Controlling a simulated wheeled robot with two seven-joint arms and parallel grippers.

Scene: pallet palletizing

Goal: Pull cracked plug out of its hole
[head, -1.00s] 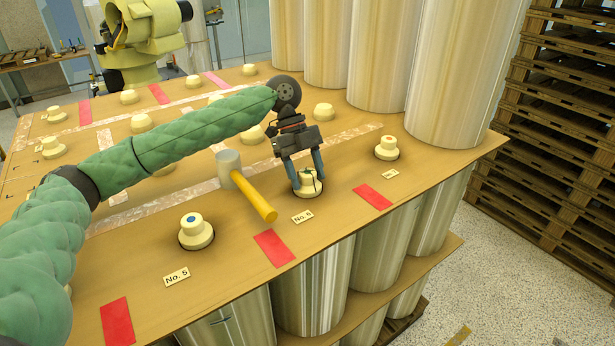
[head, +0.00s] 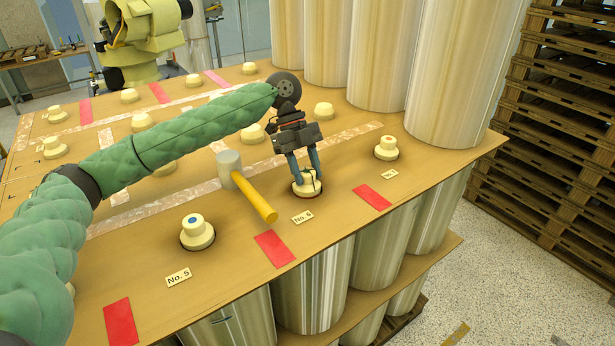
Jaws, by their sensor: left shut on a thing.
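The cream plug at the No. 6 label (head: 303,217) sits in its dark-rimmed hole in the tan board (head: 340,235). Dark lines like cracks show on the plug (head: 307,190). My left gripper (head: 306,181) points down from above with its two blue-grey fingers shut on the plug's upper knob. The fingers cover part of the knob. The plug's wide base still rests at the board. My right gripper is not in view.
A mallet with a yellow handle (head: 262,206) lies just left of the plug. A blue-dotted plug (head: 196,232) and a red-dotted plug (head: 386,148) stand to either side. Tall rolls (head: 455,75) stand behind. Red strips (head: 274,248) lie on the board.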

